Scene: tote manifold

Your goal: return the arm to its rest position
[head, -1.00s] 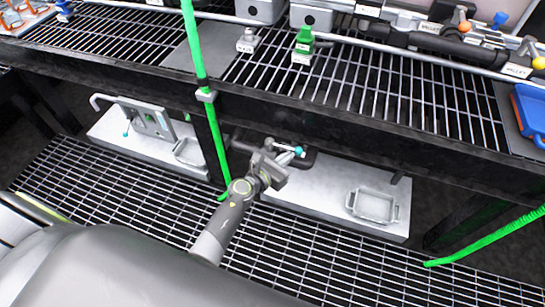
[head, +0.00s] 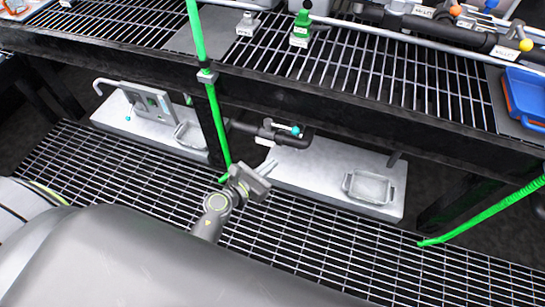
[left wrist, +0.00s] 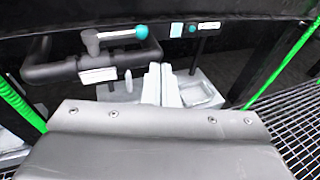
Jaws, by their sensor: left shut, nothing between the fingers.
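My left gripper (head: 266,170) is in the middle of the head view, low over the grating floor and in front of the lower shelf. Its fingers are together with nothing between them; they also show in the left wrist view (left wrist: 161,85). It is apart from the dark pipe (head: 259,130) under the bench and from the valve handle with a teal end (head: 295,130). In the left wrist view that handle (left wrist: 128,34) lies ahead of the fingers, above and left of them. My right gripper is not in view.
The bench's dark front beam (head: 330,112) runs above the gripper. Green hoses (head: 215,115) hang left of it and at the right. Small trays (head: 372,187) sit on the light lower plates. A blue bin (head: 525,95) is at the far right. The grating floor (head: 330,245) is clear.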

